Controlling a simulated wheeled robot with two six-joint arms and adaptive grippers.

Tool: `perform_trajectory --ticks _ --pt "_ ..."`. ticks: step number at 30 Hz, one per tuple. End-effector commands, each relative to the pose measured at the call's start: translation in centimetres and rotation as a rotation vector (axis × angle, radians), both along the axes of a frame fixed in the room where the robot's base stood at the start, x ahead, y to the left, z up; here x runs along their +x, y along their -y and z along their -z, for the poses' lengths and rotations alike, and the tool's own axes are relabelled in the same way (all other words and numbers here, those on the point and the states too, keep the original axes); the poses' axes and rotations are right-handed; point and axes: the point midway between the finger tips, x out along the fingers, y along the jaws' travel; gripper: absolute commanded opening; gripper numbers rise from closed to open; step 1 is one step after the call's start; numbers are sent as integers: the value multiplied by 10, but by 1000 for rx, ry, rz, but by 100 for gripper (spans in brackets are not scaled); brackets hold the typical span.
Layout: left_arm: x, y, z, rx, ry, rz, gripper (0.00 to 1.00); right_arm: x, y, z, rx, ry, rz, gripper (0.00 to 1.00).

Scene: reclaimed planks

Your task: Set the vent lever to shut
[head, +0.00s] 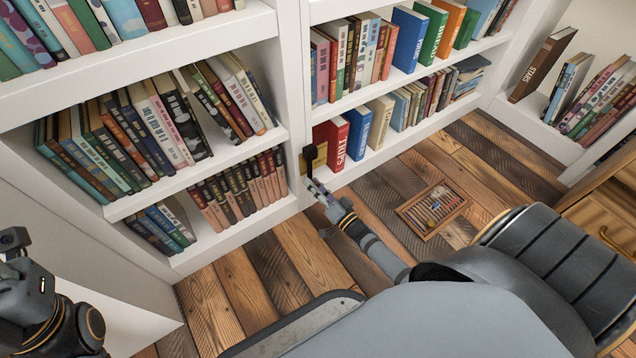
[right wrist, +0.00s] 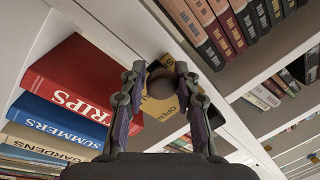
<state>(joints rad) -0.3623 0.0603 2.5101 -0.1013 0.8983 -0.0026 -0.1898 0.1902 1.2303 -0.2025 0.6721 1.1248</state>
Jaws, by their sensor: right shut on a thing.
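The vent lever is a dark handle on a small brass plate (head: 320,160), fixed to the white bookcase upright beside the red book. In the right wrist view the plate (right wrist: 156,108) shows the word OPEN and part of another word starting with S. The lever's dark rounded knob (right wrist: 155,76) sits between the fingertips of my right gripper (right wrist: 160,84). The fingers are shut on it and hide part of the plate. In the head view my right gripper (head: 314,188) reaches up to the lever. My left gripper (head: 14,240) is at the far left edge, its jaws unclear.
A red TRIPS book (head: 331,143) and a blue book (head: 356,133) stand close to the right of the plate. White shelves (head: 240,228) full of books surround it. A shallow tray of small sticks (head: 403,209) lies on the plank floor.

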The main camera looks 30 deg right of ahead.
Motion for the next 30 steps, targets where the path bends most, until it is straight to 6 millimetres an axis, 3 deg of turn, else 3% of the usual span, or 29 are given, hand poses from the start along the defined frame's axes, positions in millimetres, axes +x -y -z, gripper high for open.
perform_trajectory --ticks 17,18,21,30 --pt "0 0 -2 -1 2 1 40 2 -5 -5 36 10 -3 0" --pt "0 0 -2 -1 2 1 40 2 -5 -5 36 9 -4 35" --pt "0 0 -2 -1 1 1 40 2 -5 -4 35 9 -3 48" --pt "0 -1 -2 -3 1 0 40 0 -3 -2 33 2 -1 51"
